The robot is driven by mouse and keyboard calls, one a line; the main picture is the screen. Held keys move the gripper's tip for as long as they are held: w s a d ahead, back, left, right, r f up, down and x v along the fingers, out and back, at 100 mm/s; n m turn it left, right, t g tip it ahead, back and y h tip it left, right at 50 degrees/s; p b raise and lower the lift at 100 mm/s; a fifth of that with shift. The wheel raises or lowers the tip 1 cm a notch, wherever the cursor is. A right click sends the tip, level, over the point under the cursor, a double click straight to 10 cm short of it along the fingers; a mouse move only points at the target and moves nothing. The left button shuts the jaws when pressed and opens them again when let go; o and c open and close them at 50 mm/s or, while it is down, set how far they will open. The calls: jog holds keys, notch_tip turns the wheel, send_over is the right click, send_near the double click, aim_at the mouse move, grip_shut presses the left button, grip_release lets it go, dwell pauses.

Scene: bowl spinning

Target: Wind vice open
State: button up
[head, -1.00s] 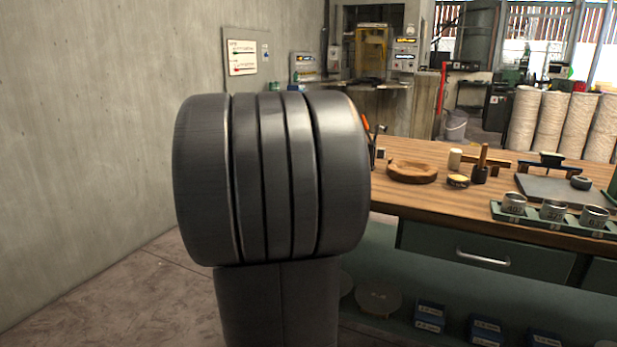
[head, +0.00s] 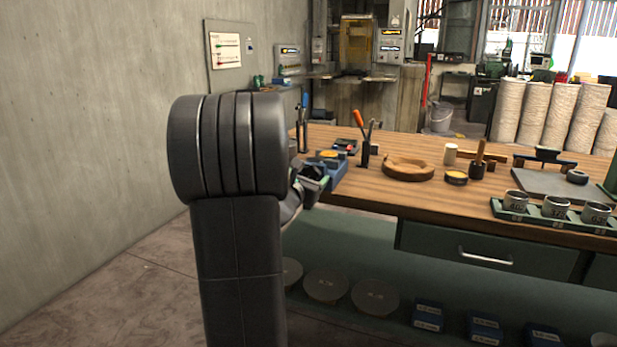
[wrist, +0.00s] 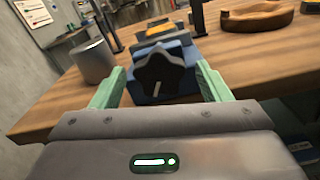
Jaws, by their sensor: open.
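The blue vice (head: 338,165) sits near the left end of the wooden bench, partly hidden by my arm in the head view. In the wrist view the vice (wrist: 190,52) faces me, with its dark star-shaped knob (wrist: 164,74) at the front. The knob has a pale line pointing roughly downward. My gripper (wrist: 160,70) is open, with one green finger on each side of the knob. Gaps show between the fingers and the knob. A yellow patch shows on top of the vice. My gripper also shows beside the vice in the head view (head: 312,180).
A grey cylinder (wrist: 93,61) stands left of the vice at the bench edge. Upright tools in a dark holder (head: 368,150) and a wooden ring (head: 408,168) lie to the right. The bench's near edge runs below the vice. A concrete wall (head: 90,130) is at the left.

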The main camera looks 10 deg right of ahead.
jog(key=c, duration=1)
jog(key=shift+o, duration=0.2)
